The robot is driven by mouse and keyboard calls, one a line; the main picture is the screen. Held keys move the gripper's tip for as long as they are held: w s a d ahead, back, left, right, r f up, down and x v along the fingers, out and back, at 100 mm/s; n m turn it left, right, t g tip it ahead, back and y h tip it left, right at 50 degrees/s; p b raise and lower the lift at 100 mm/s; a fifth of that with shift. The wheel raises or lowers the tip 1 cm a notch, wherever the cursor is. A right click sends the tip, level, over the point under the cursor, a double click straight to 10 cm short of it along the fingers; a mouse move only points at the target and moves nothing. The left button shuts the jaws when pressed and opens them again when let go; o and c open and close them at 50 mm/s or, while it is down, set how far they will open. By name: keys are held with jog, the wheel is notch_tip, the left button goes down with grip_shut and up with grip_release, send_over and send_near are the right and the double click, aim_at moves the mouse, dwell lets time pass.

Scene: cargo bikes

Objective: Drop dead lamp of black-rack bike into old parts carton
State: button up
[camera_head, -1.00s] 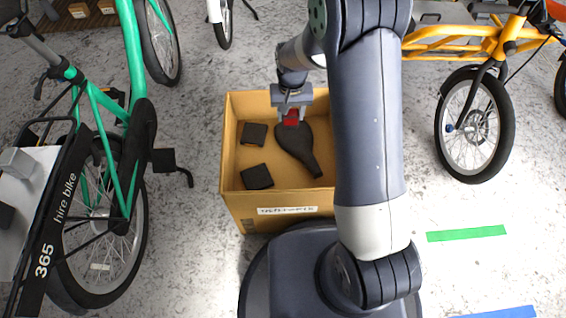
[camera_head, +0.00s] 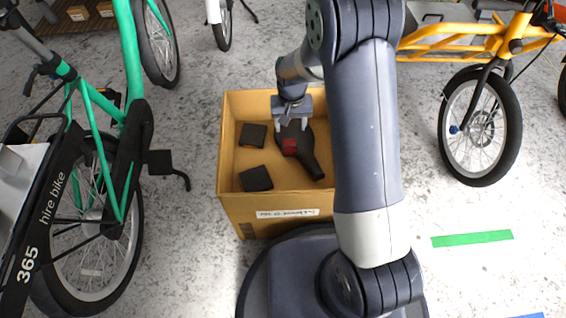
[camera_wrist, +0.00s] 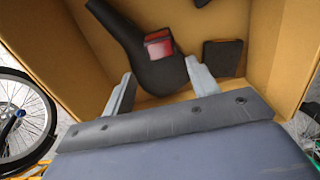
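The old parts carton (camera_head: 228,160) is an open tan box with a label on its front, in front of my base. The red lamp (camera_head: 289,147) lies inside on a black bike saddle (camera_head: 308,160). In the wrist view the lamp (camera_wrist: 159,44) sits on the saddle (camera_wrist: 130,25), beyond my fingertips. My gripper (camera_head: 292,124) hangs over the far part of the carton. In the wrist view my gripper (camera_wrist: 160,78) has its fingers wide apart with nothing between them, clear of the lamp.
Two black pads, one far (camera_head: 253,135) and one near (camera_head: 256,178), also lie in the carton. A green hire bike (camera_head: 110,110) stands at left. A yellow cargo bike (camera_head: 480,45) stands at right. Floor with a green tape strip (camera_head: 472,239) is clear at lower right.

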jog(key=shift+o, duration=1.3)
notch_tip(320, 180, up, 11)
jog(key=p, duration=0.3)
jog(key=shift+f, duration=0.15)
notch_tip(320, 180, down, 11)
jog(key=b, duration=0.3)
jog(key=shift+r+p, duration=2.15)
jog(key=shift+r, duration=0.85)
jog(key=shift+f, duration=0.1)
